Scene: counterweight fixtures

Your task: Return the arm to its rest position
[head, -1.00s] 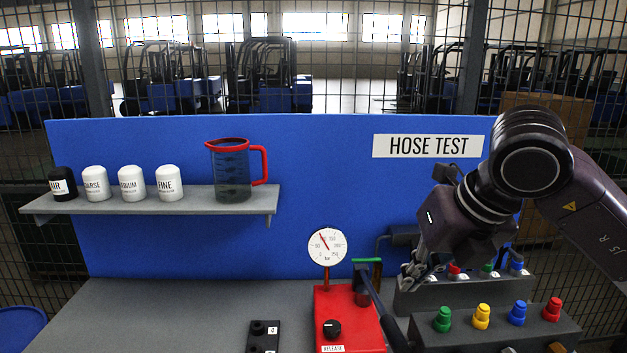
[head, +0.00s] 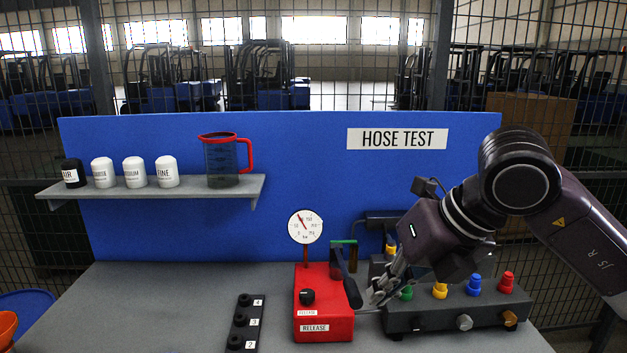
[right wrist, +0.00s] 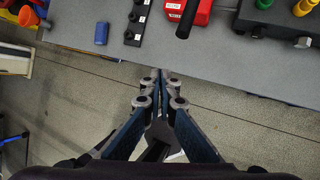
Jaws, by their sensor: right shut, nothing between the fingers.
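My right arm comes in from the right in the head view. Its right gripper (head: 378,290) points down and to the left, close beside the black lever of the red pump (head: 324,318); I cannot tell whether they touch in that view. In the right wrist view the right gripper (right wrist: 161,74) has its fingertips together with nothing between them, over the floor just off the bench's edge. The red pump also shows at the top of that view (right wrist: 201,10). My left gripper is not in view.
The grey bench (head: 150,310) carries a numbered black strip (head: 241,325) and a dark block with coloured caps (head: 440,312). A shelf (head: 150,192) holds several bottles and a red-rimmed jug (head: 222,160).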

